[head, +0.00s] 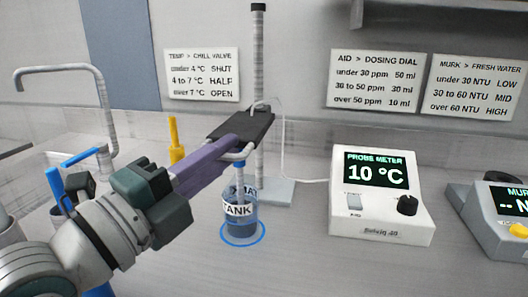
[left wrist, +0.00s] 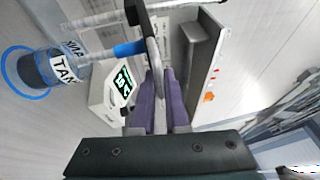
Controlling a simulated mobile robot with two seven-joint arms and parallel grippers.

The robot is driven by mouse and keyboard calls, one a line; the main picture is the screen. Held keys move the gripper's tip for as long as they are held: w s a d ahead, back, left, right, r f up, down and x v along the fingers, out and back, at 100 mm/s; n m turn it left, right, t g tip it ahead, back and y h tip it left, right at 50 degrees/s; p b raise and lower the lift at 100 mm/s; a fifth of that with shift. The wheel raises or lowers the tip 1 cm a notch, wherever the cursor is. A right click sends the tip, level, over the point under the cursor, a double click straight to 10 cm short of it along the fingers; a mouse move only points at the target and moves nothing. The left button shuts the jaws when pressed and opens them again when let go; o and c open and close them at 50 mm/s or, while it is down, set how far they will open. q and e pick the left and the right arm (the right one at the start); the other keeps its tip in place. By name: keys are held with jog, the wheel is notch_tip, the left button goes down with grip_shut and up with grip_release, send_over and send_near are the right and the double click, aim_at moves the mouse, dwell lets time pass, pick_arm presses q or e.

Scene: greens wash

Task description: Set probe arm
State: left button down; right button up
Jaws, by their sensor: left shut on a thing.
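The probe arm (head: 236,155) is a pale bar off a tall grey stand pole (head: 259,90), with a dark plate (head: 245,124) beside it. My left gripper (head: 226,150), with purple fingers, is shut on the probe arm near its front end; the fingers also show in the left wrist view (left wrist: 162,85). The bottle stands inside a blue ring on the bench. The probe meter (head: 382,190) reads 10 °C. My right gripper is not in view.
A second meter with a yellow knob (head: 500,215) stands at the right edge. A tap (head: 105,110), a yellow-handled fitting (head: 175,140) and blue handles are at left. Wall cards (head: 203,75) list settings. The front bench between bottle and meter is clear.

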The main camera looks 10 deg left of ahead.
pick_arm(q)
notch_tip(320, 180, up, 10)
jog(key=p, duration=0.9)
jog(key=shift+r, duration=0.1)
jog(key=c, duration=0.9)
grip_release()
jog(key=shift+f, duration=0.2)
jog(key=b+v, duration=0.1)
jog(key=v, duration=0.9)
